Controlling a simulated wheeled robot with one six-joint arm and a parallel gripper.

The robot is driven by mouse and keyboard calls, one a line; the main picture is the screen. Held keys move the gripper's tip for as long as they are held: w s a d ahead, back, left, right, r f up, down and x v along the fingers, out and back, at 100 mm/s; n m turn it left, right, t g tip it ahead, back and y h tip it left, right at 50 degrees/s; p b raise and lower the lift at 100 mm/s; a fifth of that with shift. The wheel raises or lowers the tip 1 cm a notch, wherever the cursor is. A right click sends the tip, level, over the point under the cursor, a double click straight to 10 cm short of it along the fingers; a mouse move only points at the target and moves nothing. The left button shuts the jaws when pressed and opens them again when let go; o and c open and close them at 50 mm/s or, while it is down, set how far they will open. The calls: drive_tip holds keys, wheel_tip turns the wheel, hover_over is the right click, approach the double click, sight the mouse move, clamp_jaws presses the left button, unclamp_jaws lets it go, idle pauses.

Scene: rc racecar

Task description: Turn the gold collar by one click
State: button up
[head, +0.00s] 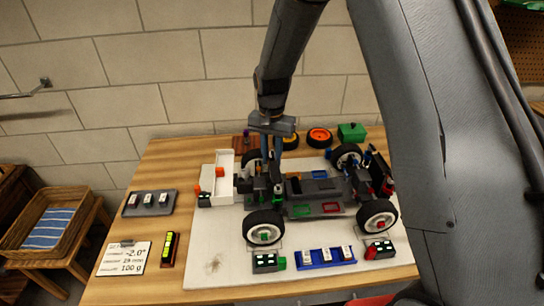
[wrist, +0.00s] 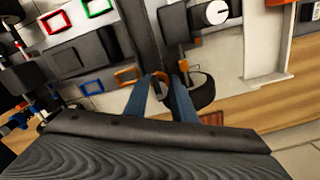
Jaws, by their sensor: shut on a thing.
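The gold collar (wrist: 160,77) shows as a small gold-brown piece at the fingertips in the wrist view, mostly hidden by the fingers. My gripper (head: 270,176) reaches down from above onto the left end of the RC car (head: 318,188). Its two blue fingers also show in the wrist view (wrist: 166,78), one on each side of the collar, shut on it. In the head view the collar is too small and covered to make out. The car's chassis has red, green and blue outlined slots.
The car stands on a white mat (head: 212,268) on a wooden table. A white tray (head: 221,180) stands close left of the gripper. Loose wheels, including an orange-rimmed one (head: 319,138), and a green box (head: 351,132) lie behind. A blue holder (head: 325,257) stands in front.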

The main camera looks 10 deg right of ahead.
drive_tip(key=shift+w, duration=0.1)
drive_tip(key=o, duration=1.1)
drive_tip(key=shift+c, duration=0.2)
drive_tip(key=shift+r+b, duration=1)
drive_tip(key=shift+r, duration=2.95)
